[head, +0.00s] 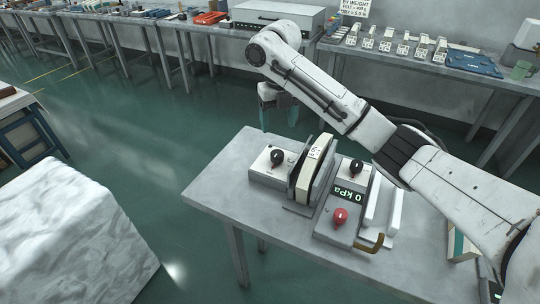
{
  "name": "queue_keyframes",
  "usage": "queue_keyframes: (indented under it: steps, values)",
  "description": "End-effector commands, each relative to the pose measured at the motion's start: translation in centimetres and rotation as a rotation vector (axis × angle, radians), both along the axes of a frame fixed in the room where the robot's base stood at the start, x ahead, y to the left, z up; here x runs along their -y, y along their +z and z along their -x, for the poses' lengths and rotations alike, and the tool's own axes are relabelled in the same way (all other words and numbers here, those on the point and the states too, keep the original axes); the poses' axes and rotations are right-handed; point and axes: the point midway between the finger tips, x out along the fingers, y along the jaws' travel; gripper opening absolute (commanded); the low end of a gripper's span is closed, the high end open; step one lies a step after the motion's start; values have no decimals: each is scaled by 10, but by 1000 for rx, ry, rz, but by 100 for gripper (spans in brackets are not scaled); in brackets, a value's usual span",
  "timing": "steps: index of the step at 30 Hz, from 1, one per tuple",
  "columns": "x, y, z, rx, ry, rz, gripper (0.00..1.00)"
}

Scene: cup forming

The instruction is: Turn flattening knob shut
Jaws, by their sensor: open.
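A grey machine stands on the metal table (215,190) in the head view. It carries a black knob (277,157) on its left box, a second black knob (356,167) and a red knob (340,217) on its right box. I cannot read which one is the flattening knob. A display (348,195) between the right-hand knobs reads 0 kPa. My gripper (279,115) is open and points down, with green fingers, behind and above the left black knob in the picture. It appears apart from the knobs, and nothing shows between its fingers.
A curved upright plate pair (312,170) stands between the two boxes. A brass-coloured handle (370,243) juts from the right box's front. A white wrapped block (70,235) is at lower left. Benches with goods line the back wall. The table's left end is bare.

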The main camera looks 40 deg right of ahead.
Motion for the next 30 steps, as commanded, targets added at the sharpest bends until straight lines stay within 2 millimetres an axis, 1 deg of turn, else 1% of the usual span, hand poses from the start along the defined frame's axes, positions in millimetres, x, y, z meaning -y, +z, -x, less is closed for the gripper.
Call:
queue_keyframes:
  steps: [5,12,18,24,30]
  values:
    - [0,-19,1,-4,5,-3,69]
    - [0,-62,1,-3,3,-3,69]
    - [0,-92,1,-2,2,-1,69]
    - [0,-106,0,-1,3,0,69]
    - [0,-107,0,-1,4,0,69]
